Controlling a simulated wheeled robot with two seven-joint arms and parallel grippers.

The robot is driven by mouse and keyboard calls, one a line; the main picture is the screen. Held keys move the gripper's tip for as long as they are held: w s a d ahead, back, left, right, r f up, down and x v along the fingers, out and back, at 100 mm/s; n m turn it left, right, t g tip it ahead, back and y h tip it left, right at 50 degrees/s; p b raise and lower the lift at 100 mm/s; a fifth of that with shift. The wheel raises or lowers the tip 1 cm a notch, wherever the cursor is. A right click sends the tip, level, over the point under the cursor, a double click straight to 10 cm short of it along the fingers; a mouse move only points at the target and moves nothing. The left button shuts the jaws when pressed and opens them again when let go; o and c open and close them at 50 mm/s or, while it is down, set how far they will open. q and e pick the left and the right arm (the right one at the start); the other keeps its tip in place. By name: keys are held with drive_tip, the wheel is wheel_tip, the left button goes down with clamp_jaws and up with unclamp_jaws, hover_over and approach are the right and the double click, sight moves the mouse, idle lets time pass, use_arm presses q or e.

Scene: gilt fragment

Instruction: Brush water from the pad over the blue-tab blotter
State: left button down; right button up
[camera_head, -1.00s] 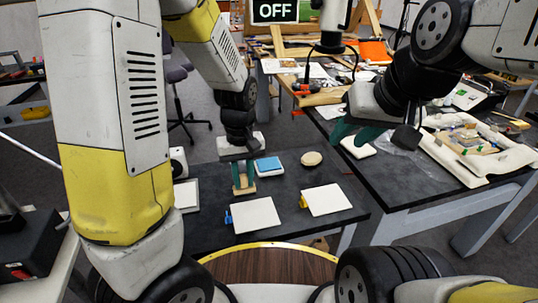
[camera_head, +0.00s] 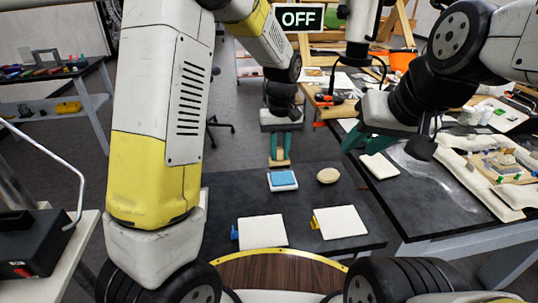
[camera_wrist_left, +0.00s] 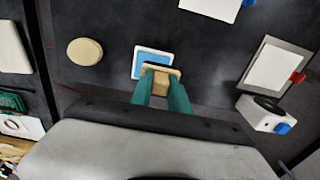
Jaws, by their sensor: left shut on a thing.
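My left gripper (camera_head: 282,146) is shut on a small wooden brush (camera_head: 279,162). The brush also shows in the left wrist view (camera_wrist_left: 160,80), at the edge of the blue pad (camera_wrist_left: 152,60); I cannot tell if they touch. In the head view the pad (camera_head: 283,179) lies in a white tray just below the brush. The blue-tab blotter (camera_head: 263,233) is a white sheet nearer the front, its blue tab at its left. My right gripper (camera_head: 369,140) has its green fingers apart, empty, over the right side.
A yellow-tab blotter (camera_head: 341,222) lies to the right of the blue-tab one. A round pale disc (camera_head: 328,175) is right of the pad. The wrist view shows a red-tab sheet (camera_wrist_left: 277,67) and a white device (camera_wrist_left: 268,115). A sign (camera_head: 301,18) reads OFF.

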use_arm(q)
drive_tip(key=shift+w+d+f, duration=0.2)
drive_tip(key=shift+w+f, duration=0.15)
drive_tip(key=shift+f, duration=0.55)
drive_tip(key=shift+w+d+f, duration=0.15)
drive_tip(key=shift+w+f, duration=0.25)
drive_tip(key=shift+f, duration=0.45)
drive_tip(key=shift+w+d+f, duration=0.2)
drive_tip(key=shift+w+f, duration=0.15)
drive_tip(key=shift+f, duration=0.55)
drive_tip(key=shift+f, duration=0.6)
idle(0.3)
wheel_tip(320, 180, up, 7)
idle(0.8)
idle(0.5)
